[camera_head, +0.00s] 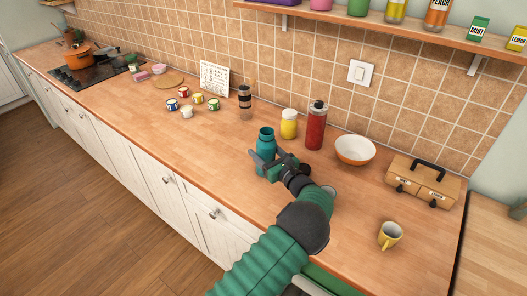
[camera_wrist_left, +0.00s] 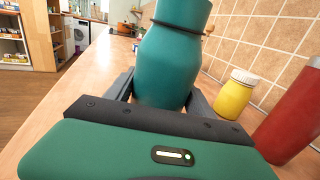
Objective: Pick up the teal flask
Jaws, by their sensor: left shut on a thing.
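The teal flask (camera_head: 266,141) stands upright at the middle of the wooden counter in the head view. My left gripper (camera_head: 268,169) is around its lower part, with one finger on each side, and is shut on it. The left wrist view shows the flask (camera_wrist_left: 171,60) large between the two dark fingers, with a dark band near its shoulder. Its top is cut off there, and its base is hidden behind the gripper, so I cannot tell whether it touches the counter. My right gripper is not in view.
A yellow jar (camera_head: 289,124), a red bottle (camera_head: 316,127) and a white-orange bowl (camera_head: 355,150) stand to the right of the flask. A yellow mug (camera_head: 390,235) and a wooden box (camera_head: 423,182) are farther right. Several small tins lie left. A shelf (camera_head: 400,28) hangs above.

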